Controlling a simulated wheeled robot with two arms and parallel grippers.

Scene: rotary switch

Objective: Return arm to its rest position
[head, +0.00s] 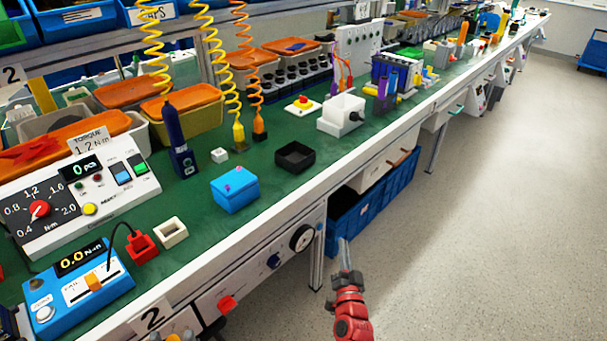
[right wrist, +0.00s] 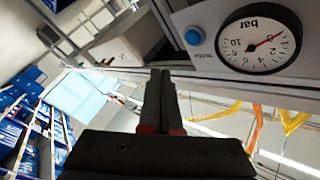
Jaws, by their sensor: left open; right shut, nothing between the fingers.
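My right arm, red with grey fingers, comes up from the bottom edge in the head view. Its right gripper (head: 345,255) is shut and empty, out in front of the bench and to the right of the front panel's gauge. It also shows in the right wrist view (right wrist: 160,80), with its dark fingers together and nothing between them. The gauge (head: 303,238) is on the panel under the bench edge; its marked face (right wrist: 260,42) shows large in the right wrist view, apart from the fingers. My left gripper is not in view.
The green bench (head: 195,215) holds a torque console (head: 75,190), a blue box (head: 235,190) and a black tray (head: 295,157). A blue crate (head: 345,225) stands below the bench.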

